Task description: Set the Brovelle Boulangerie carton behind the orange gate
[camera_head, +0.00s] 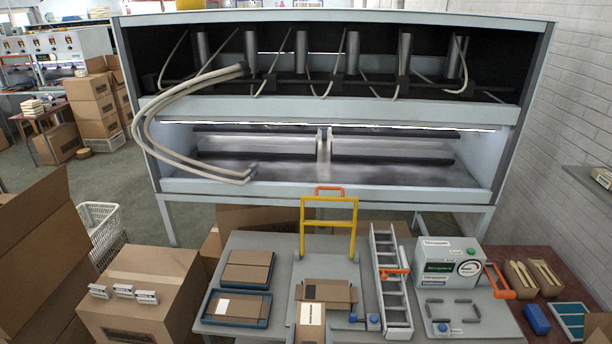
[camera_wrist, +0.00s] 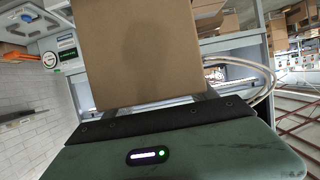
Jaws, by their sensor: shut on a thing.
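In the wrist view, a plain brown carton (camera_wrist: 140,50) fills the top middle. My gripper (camera_wrist: 155,106) is shut on it, with the carton between its fingers. No brand label shows on the side facing the wrist camera, so I cannot read its name. My gripper cannot be made out in the head view. There, a yellow-orange gate frame (camera_head: 329,225) with an orange top bar stands upright at the back middle of the grey table. A carton with a white label (camera_head: 311,316) is at the front middle, below the gate; its small print is unreadable.
An open carton (camera_head: 326,291) lies in front of the gate. Flat cartons in blue trays (camera_head: 238,308) are left of it. A ladder-like rack (camera_head: 391,280) and a grey box with a green label (camera_head: 446,262) are right.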

